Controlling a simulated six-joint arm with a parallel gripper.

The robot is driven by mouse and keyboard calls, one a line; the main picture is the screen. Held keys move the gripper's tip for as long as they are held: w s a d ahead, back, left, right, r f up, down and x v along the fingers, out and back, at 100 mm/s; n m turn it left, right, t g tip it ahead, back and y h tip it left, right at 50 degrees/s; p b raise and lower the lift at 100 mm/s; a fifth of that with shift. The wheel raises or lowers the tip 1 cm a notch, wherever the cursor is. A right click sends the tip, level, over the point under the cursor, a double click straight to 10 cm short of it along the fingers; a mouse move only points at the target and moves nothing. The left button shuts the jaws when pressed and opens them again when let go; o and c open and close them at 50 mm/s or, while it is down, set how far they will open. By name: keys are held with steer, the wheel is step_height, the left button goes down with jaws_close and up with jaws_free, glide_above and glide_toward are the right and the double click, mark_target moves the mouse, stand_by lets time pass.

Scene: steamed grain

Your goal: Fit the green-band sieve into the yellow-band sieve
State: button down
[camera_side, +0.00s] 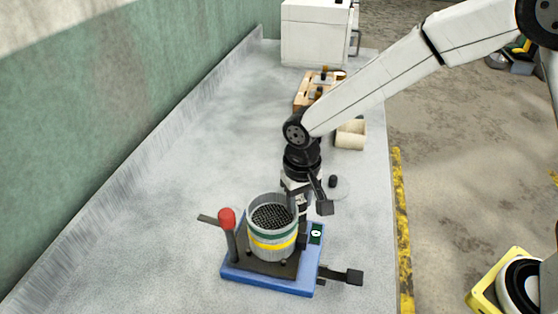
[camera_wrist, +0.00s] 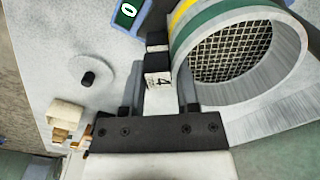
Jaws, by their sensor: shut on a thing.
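The green-band sieve (camera_side: 254,230) is a grey metal ring with a dark mesh inside. It stands upright directly above the yellow-band sieve (camera_side: 270,252), lined up with it. I cannot tell whether it is fully seated. In the wrist view the green-band sieve (camera_wrist: 214,99) is at the upper right, with part of the yellow band (camera_wrist: 182,14) behind it. My gripper (camera_side: 302,208) is at the sieve's right side. In the wrist view my gripper (camera_wrist: 160,82) is shut on the green-band sieve's side, at a pale tab marked 4; the exact contact is partly hidden.
The sieves stand on a blue base (camera_side: 262,283) with a red-knobbed lever (camera_side: 227,218) at left and a black-ended bar (camera_side: 345,277) at right. A wooden rack (camera_side: 305,92) and a cream box (camera_side: 351,134) are farther back. The left of the bench is clear.

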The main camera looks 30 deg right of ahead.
steer(key=shift+c, duration=1.4)
jaws_free()
steer(key=shift+o, duration=0.3)
steer(key=shift+o, duration=1.1)
steer(key=shift+r, duration=0.1)
steer(key=shift+r, duration=3.4)
